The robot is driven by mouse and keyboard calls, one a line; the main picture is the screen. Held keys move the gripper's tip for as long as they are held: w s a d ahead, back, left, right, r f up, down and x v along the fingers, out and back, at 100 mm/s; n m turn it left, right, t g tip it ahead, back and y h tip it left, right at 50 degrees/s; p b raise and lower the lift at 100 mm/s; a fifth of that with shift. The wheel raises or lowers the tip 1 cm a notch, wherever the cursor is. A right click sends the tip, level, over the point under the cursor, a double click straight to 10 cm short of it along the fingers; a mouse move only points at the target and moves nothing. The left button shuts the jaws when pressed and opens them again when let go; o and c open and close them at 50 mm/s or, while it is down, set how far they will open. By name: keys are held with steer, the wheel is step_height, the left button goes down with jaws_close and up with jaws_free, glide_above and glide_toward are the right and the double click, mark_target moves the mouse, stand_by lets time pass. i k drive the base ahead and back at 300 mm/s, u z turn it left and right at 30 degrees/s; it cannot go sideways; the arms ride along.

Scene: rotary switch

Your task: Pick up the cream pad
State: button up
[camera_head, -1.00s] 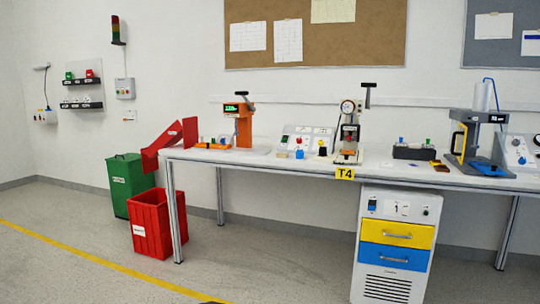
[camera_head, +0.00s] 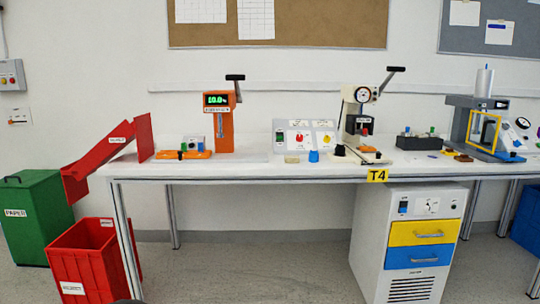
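A small cream block, which looks like the cream pad (camera_head: 292,159), lies near the front edge of the white table (camera_head: 240,171). A blue piece (camera_head: 313,156) stands just right of it, and a black knob-like piece (camera_head: 340,150) is further right. Behind them is a sloped control panel (camera_head: 305,136) with a red and a yellow knob. The pad is small in view and nothing visibly covers it. My gripper is not in view.
A red chute (camera_head: 108,155) hangs over the table's left end. Red (camera_head: 85,265) and green (camera_head: 35,215) bins stand on the floor. A drawer cabinet (camera_head: 375,255) is underneath.

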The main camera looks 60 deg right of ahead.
mark_target(288, 159)
steer(key=z, duration=0.35)
steer(key=i, duration=1.2)
steer(key=z, duration=1.85)
steer(key=i, duration=0.95)
steer(key=z, duration=0.95)
